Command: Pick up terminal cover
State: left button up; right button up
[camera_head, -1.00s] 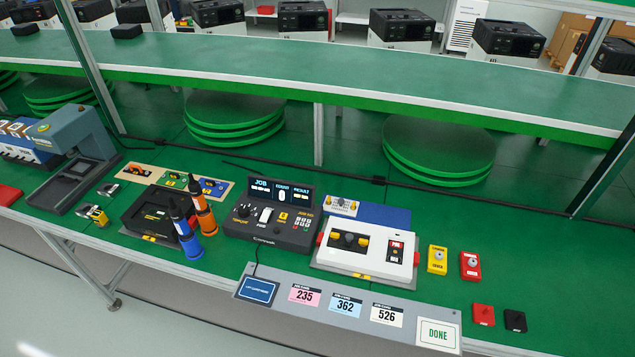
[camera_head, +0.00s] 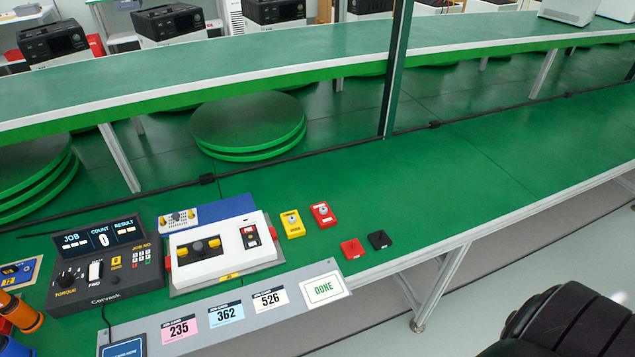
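A small red cover-like piece (camera_head: 353,249) and a small black one (camera_head: 379,239) lie side by side on the green bench, right of the white fixture. Their labels are too small to read, so I cannot tell for sure which is the terminal cover. Behind them are a yellow block (camera_head: 292,224) and a red block (camera_head: 323,214), each with a round knob on top. Neither gripper shows. A black rounded part at the lower right seems to be my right arm, with no fingers visible, well apart from the pieces.
A white fixture (camera_head: 213,259) stands left of the blocks, beside a black control console (camera_head: 106,269). A grey strip with job cards and a DONE card (camera_head: 323,289) runs along the front edge. The green bench (camera_head: 500,185) is clear to the right. A post (camera_head: 396,70) rises behind.

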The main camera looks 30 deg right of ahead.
aim_at(325, 221)
jog(key=z, duration=1)
